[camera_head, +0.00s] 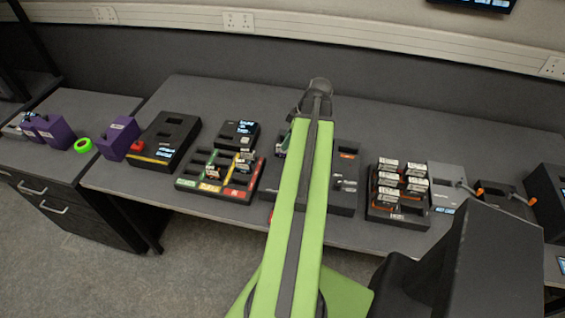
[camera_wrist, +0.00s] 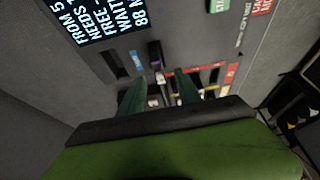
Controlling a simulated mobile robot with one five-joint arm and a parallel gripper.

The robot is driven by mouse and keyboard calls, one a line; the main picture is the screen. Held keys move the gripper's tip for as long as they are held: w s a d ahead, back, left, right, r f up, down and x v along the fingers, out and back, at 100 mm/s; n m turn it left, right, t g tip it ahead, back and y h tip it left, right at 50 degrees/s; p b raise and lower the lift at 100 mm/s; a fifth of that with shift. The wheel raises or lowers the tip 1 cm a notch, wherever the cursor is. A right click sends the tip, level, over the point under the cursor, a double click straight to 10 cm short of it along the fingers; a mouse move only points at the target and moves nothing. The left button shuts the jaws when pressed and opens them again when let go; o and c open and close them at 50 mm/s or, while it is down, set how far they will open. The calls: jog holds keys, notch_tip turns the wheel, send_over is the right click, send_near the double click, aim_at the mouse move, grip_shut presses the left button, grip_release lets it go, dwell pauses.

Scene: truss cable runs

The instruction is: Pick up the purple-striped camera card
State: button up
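My gripper (camera_wrist: 160,90) shows its two dark green fingers apart, pointing at a dark slotted panel. A small piece with a purple top (camera_wrist: 154,52) stands in a slot just beyond the fingertips; it may be the purple-striped camera card, but its stripe is too small to confirm. Pale small pieces show between and behind the fingers, and I cannot tell whether they touch. In the head view my green arm reaches over the desk and hides most of the gripper and the middle device. I cannot make out a purple-striped card in the head view.
A slotted tray with coloured labels (camera_head: 216,182) sits left of my arm, near a small screen unit (camera_head: 238,135). A rack of white-labelled items (camera_head: 397,205) stands right. Bare desk (camera_head: 215,95) lies behind.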

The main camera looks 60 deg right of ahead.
aim_at(283, 153)
jog(key=b+x, duration=0.5)
jog(key=shift+s+f, duration=0.1)
jog(key=shift+f, duration=0.15)
jog(key=shift+r, duration=0.15)
grip_shut()
